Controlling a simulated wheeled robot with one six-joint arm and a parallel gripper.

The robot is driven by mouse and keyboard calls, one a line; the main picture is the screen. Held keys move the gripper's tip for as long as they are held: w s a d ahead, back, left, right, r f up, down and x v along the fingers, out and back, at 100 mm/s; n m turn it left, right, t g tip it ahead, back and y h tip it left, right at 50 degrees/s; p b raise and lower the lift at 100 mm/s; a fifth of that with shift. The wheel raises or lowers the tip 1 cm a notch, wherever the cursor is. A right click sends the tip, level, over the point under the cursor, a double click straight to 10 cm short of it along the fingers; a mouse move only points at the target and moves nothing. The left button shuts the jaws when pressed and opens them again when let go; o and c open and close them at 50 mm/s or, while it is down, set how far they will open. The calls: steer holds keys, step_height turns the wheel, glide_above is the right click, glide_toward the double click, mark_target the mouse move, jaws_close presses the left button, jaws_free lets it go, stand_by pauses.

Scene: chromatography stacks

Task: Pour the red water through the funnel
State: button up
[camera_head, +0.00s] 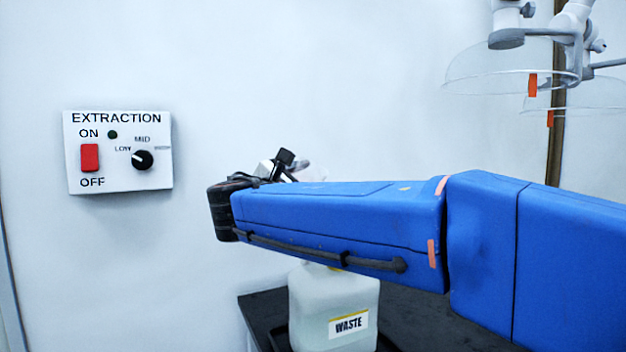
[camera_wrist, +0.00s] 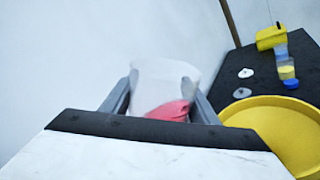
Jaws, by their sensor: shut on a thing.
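My gripper (camera_wrist: 160,100) is shut on a clear beaker (camera_wrist: 152,76), one finger on each side, in the wrist view. Red water (camera_wrist: 172,110) lies low in the beaker and gathers towards its right side, with a slanted surface. A wide yellow round piece with a raised rim, which looks like the funnel (camera_wrist: 290,122), is at the lower right, below and apart from the beaker. Its outlet is not in view. In the head view my blue arm hides most of the gripper, and the beaker cannot be made out clearly.
A white WASTE container (camera_head: 310,302) stands on the dark bench (camera_head: 262,304) below my arm. Small items, including a yellow box (camera_wrist: 270,37) and a blue-capped bottle (camera_wrist: 287,73), stand farther back. An EXTRACTION switch panel (camera_head: 118,182) is on the wall. Clear hoods (camera_head: 500,72) hang upper right.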

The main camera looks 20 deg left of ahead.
steer(key=shift+m, duration=0.6)
steer(key=shift+m, duration=0.7)
steer(key=shift+d+m, duration=0.1)
steer(key=shift+m, duration=0.5)
steer(key=shift+d+m+h, duration=0.1)
steer(key=shift+m+h, duration=0.3)
steer(key=shift+m, duration=0.2)
